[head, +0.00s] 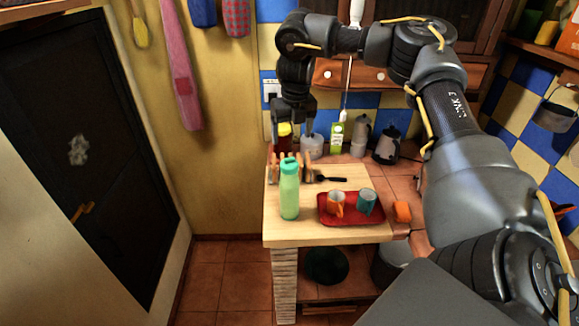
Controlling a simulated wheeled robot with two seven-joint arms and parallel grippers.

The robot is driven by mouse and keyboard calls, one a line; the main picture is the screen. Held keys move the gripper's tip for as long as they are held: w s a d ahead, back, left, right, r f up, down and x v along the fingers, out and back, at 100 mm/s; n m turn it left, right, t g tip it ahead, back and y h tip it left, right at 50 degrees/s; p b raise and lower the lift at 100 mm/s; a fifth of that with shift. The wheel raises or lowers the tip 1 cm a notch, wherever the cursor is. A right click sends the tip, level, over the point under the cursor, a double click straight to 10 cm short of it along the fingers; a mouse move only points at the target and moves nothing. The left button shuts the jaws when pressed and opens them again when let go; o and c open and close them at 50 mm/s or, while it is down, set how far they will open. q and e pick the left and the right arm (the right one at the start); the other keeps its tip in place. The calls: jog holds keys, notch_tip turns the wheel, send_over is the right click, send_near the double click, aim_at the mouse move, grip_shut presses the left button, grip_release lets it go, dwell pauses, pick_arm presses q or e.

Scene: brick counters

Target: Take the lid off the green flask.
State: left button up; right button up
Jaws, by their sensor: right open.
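The green flask (289,193) stands upright near the left front of the wooden counter top. Its green lid (289,164) is on it. My right gripper (293,128) points down with its fingers apart. In the picture it shows above the flask, apart from the lid. A jar with a yellow lid (284,129) shows between the fingers; I cannot tell the distance between them. My left gripper is not in view.
Right of the flask is a red tray (352,218) with an orange mug (336,202) and a teal mug (367,201). Another orange cup (402,211) lies beside it. A dark utensil (330,179) lies behind. A moka pot (360,136) and kettle (387,145) stand at the back.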

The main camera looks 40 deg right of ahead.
aim_at(290, 158)
jog(key=shift+w+d+f, duration=0.1)
jog(key=shift+w+f, duration=0.05)
jog(key=shift+f, duration=0.95)
jog(key=shift+w+a+f, duration=0.1)
jog(key=shift+w+f, duration=0.1)
jog(key=shift+f, duration=0.85)
jog(key=shift+w+d+f, duration=0.1)
jog(key=shift+w+f, duration=0.05)
jog(key=shift+f, duration=0.95)
jog(key=f, duration=0.3)
jog(key=w+f+p, duration=0.1)
jog(key=shift+d+f, duration=0.15)
jog(key=shift+d, duration=0.15)
jog(key=shift+a, duration=0.1)
jog(key=shift+c, duration=0.5)
jog(key=c, duration=1)
